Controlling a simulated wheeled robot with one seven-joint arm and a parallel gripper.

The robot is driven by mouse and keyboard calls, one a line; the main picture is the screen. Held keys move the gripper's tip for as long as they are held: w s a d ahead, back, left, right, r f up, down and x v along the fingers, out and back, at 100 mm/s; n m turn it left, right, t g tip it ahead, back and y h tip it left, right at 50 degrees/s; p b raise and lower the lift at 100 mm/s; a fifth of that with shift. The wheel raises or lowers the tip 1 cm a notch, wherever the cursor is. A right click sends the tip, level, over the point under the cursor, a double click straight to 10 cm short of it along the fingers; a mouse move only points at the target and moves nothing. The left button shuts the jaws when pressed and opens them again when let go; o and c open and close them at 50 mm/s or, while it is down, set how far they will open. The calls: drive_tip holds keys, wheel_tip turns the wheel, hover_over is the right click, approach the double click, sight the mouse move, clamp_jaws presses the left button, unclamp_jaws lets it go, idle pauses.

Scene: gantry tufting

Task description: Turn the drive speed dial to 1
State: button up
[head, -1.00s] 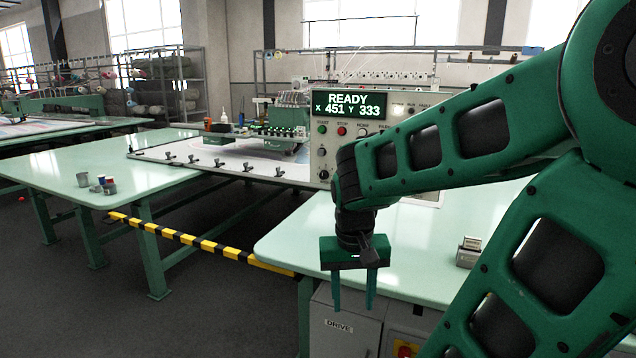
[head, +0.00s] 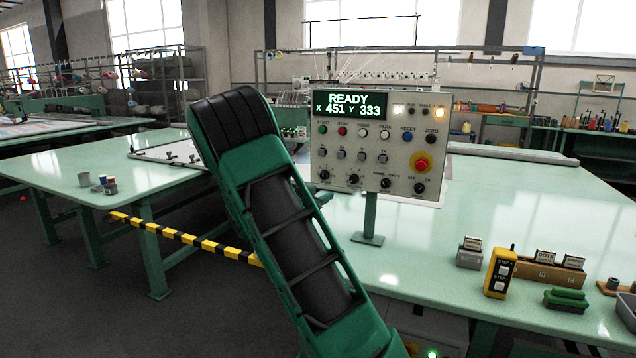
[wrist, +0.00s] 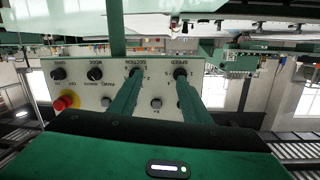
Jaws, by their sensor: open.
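The grey control panel (head: 375,145) stands on a post, its display reading READY, X 451, Y 333. Its bottom row holds black dials. The dial labelled SPEED (wrist: 181,72) is at the right end of that row in the upside-down wrist view and at the left end in the head view (head: 324,175). Its setting is too small to read. My gripper (wrist: 160,82) is open and empty in front of the panel. In the wrist view one fingertip overlaps the SPEED dial and the other the SECTION dial (wrist: 135,72); contact cannot be told. My arm hides the gripper in the head view.
A red emergency button (head: 421,162) sits on the panel's right. The green table (head: 480,215) bears a yellow pendant (head: 500,273), a stamp-like block (head: 470,252) and a wooden holder (head: 548,272). A striped yellow-black bar (head: 190,240) spans the gap to the left table.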

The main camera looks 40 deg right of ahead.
sight(322, 177)
drive_tip(key=w+d, duration=0.2)
drive_tip(key=d, duration=0.1)
drive_tip(key=w+d+r+t, duration=0.1)
drive_tip(key=w+d, duration=0.1)
drive_tip(key=w, duration=0.1)
drive_tip(key=w+d+t+h, duration=0.1)
drive_tip(key=w+d, duration=0.2)
drive_tip(key=shift+d+r+n, duration=0.15)
drive_tip(key=shift+d+n, duration=0.15)
drive_tip(key=shift+c, duration=0.5)
drive_tip(key=c, duration=0.9)
